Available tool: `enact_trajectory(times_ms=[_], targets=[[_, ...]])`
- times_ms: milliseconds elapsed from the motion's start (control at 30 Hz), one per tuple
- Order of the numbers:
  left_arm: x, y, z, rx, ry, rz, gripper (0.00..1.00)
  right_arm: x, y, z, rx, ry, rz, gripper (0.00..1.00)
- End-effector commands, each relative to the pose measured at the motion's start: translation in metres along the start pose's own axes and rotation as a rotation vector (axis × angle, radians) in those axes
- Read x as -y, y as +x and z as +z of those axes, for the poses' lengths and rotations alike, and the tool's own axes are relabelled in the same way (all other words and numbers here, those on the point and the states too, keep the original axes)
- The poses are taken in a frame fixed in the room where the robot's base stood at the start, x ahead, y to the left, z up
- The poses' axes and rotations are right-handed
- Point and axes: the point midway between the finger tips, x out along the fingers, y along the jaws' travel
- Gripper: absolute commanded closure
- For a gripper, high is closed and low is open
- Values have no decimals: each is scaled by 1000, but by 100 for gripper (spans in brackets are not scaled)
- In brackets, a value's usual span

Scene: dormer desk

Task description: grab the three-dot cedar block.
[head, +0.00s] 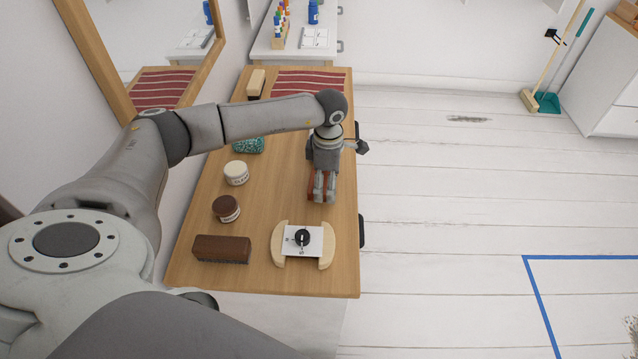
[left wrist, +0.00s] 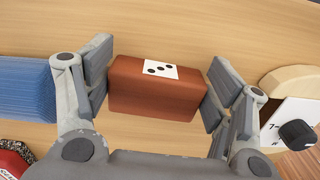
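The three-dot cedar block (left wrist: 156,92) is a reddish-brown block with a white label bearing three black dots on its top. It lies on the wooden desk between the fingers of my left gripper (left wrist: 158,88). One finger stands close at each end of the block, and I cannot tell whether both press on it. In the head view the left gripper (head: 324,188) hangs over the right half of the desk, and only a reddish strip of the block (head: 310,186) shows beside the fingers. My right gripper is out of view.
A light wooden piece with a white plate and black knob (head: 302,240) sits nearby. A blue object (left wrist: 25,88) lies beyond one finger.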

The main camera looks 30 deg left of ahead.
Motion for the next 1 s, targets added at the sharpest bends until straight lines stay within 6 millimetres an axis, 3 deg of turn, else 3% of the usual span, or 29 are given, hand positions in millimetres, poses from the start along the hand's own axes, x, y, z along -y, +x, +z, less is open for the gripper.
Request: enact_trajectory(times_ms=[33, 133, 467, 800, 1000], targets=[[0, 0, 0, 0, 0, 0, 36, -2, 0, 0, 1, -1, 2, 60], [0, 0, 0, 0, 0, 0, 49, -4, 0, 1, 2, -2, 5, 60], [-1, -9, 0, 1, 0, 3, 49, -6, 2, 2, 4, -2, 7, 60], [-1, -73, 0, 2, 0, 5, 49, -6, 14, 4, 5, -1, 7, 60], [0, -96, 1, 1, 1, 1, 49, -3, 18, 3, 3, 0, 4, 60]])
